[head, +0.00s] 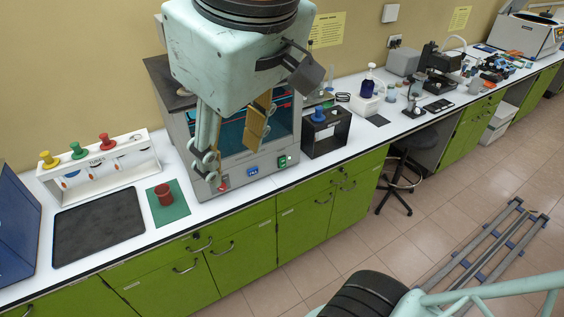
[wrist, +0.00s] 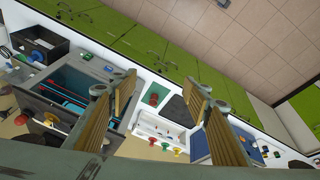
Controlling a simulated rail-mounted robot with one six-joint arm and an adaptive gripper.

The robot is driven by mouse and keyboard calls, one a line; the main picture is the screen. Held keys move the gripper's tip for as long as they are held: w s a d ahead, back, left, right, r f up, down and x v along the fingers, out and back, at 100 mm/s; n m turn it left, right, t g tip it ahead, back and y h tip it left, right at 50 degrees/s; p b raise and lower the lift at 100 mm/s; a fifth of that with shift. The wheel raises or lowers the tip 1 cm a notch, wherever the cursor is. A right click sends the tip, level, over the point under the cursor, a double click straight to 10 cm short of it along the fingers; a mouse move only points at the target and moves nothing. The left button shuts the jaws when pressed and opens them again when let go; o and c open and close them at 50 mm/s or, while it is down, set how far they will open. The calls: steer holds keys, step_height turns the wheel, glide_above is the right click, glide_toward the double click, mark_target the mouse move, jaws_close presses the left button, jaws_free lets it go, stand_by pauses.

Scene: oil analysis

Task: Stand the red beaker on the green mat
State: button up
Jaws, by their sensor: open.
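The red beaker (head: 164,194) stands upright on the green mat (head: 179,212), on the white bench at the left. In the wrist view the beaker (wrist: 153,99) and the mat (wrist: 160,90) show small and far off, between my fingers. My gripper (head: 230,150) is open and empty. It is up in front of the grey bath-like instrument, above and to the right of the beaker, well apart from it. The wrist view shows both gold-padded fingers (wrist: 160,82) spread with nothing between them.
A dark tray (head: 99,228) lies left of the mat. A white rack (head: 100,175) with yellow, green and red knobs stands behind. The grey instrument (head: 205,186) is just right of the mat. A black box with a blue knob (head: 327,133) stands further right.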

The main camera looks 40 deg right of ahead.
steer(key=shift+m+y, duration=0.3)
steer(key=shift+m, duration=0.5)
steer(key=s, duration=0.1)
steer(key=s+a, duration=0.1)
steer(key=s, duration=0.1)
steer(key=s+f, duration=0.1)
steer(key=s, duration=0.1)
steer(key=shift+s+a+f, duration=0.1)
steer(key=shift+s+a, duration=0.05)
steer(key=shift+a, duration=0.2)
